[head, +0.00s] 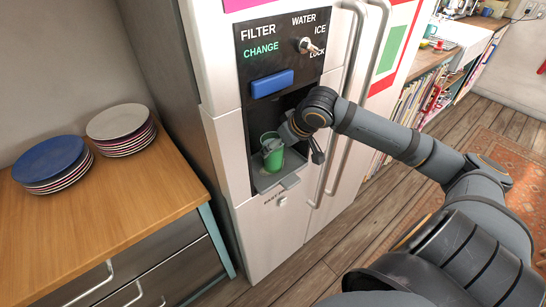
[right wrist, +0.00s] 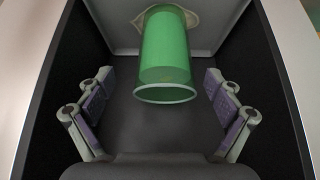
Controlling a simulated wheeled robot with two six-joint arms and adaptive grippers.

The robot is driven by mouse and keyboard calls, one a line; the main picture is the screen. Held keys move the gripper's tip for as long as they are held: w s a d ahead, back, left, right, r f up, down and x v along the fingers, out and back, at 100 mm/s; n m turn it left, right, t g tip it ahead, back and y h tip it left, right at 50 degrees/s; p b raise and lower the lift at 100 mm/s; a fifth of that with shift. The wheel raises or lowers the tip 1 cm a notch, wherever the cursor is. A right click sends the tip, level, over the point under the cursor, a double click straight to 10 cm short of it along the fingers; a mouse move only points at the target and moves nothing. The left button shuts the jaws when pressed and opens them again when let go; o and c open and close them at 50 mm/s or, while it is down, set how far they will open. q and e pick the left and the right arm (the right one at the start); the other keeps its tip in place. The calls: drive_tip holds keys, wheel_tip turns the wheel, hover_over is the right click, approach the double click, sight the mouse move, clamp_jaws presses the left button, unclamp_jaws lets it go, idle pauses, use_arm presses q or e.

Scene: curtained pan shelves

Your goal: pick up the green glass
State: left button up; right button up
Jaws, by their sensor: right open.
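A green glass (head: 271,160) stands in the dispenser recess of the fridge, on the small grey drip tray (head: 288,183). In the right wrist view the glass (right wrist: 166,55) is ahead of the gripper, a little above the middle. My right gripper (head: 275,147) reaches into the recess at the glass. In the right wrist view my right gripper (right wrist: 160,113) is open, one finger on each side, with visible gaps to the glass. The glass's rim lies toward the palm, and nothing is held. My left gripper is not in view.
The recess's dark side walls stand close outside my fingers. A blue dispenser bar (head: 272,83) and a knob (head: 306,45) are above. Fridge handles (head: 343,100) stand to the right. A wooden counter (head: 110,213) with two plate stacks, one topped with a blue plate (head: 48,158), is at left.

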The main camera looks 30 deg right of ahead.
drive_tip(key=x, duration=0.3)
drive_tip(key=shift+a+f, duration=0.15)
drive_tip(key=shift+a, duration=0.25)
drive_tip(key=shift+w+f, duration=0.4)
drive_tip(key=shift+f, duration=0.25)
drive_tip(key=shift+r, duration=0.1)
drive_tip(key=c, duration=1.9)
